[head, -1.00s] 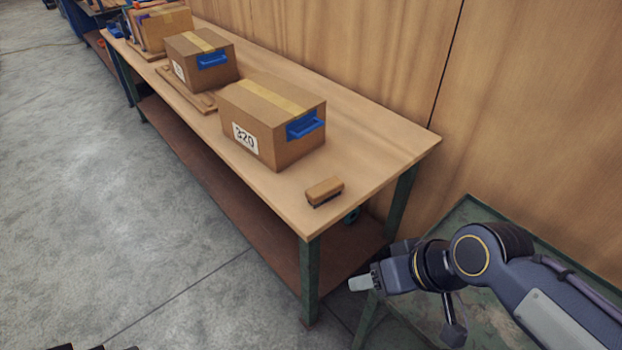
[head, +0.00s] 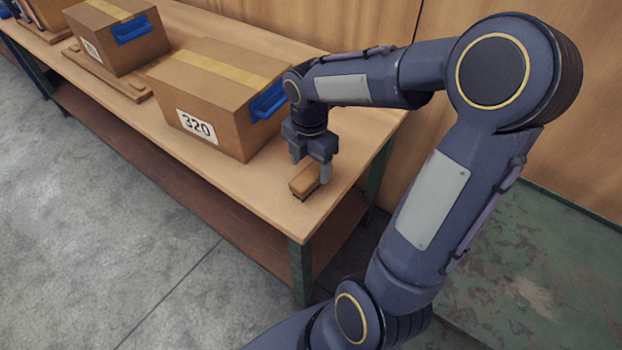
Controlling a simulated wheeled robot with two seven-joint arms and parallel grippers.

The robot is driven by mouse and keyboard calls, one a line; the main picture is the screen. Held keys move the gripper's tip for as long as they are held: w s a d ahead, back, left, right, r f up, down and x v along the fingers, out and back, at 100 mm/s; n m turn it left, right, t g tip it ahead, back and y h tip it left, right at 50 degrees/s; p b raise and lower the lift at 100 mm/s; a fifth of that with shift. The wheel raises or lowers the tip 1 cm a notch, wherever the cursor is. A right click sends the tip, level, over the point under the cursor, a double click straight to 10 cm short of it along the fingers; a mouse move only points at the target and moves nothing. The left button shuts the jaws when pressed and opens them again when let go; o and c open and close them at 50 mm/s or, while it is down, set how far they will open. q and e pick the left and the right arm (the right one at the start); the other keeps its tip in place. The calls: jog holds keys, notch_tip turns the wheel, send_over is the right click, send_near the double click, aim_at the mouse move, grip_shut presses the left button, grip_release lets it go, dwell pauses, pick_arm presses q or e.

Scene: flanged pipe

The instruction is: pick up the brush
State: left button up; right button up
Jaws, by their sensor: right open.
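The brush (head: 303,183) is a small block with a tan wooden back and dark bristles below. It lies near the front right corner of the wooden workbench (head: 245,205). My right gripper (head: 311,174) points down over the brush, with its fingers open. One finger shows at the brush's right side and the other at its far left side. The gripper's body hides part of the brush, and I cannot tell whether the fingers touch it. My left gripper is not in view.
A cardboard box marked 320 (head: 200,128) with a blue handle stands close left of my right gripper. A wooden wall runs behind the bench. A worn green surface (head: 530,260) lies at right.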

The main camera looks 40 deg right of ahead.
aim_at(311, 173)
notch_tip(311, 173, down, 4)
jog(key=shift+s+d+f, duration=0.1)
jog(key=shift+s+f, duration=0.05)
jog(key=shift+f, duration=0.05)
jog(key=shift+c, duration=0.3)
jog(key=c, duration=1.1)
jog(key=shift+o, duration=0.2)
jog(key=shift+r, duration=0.2)
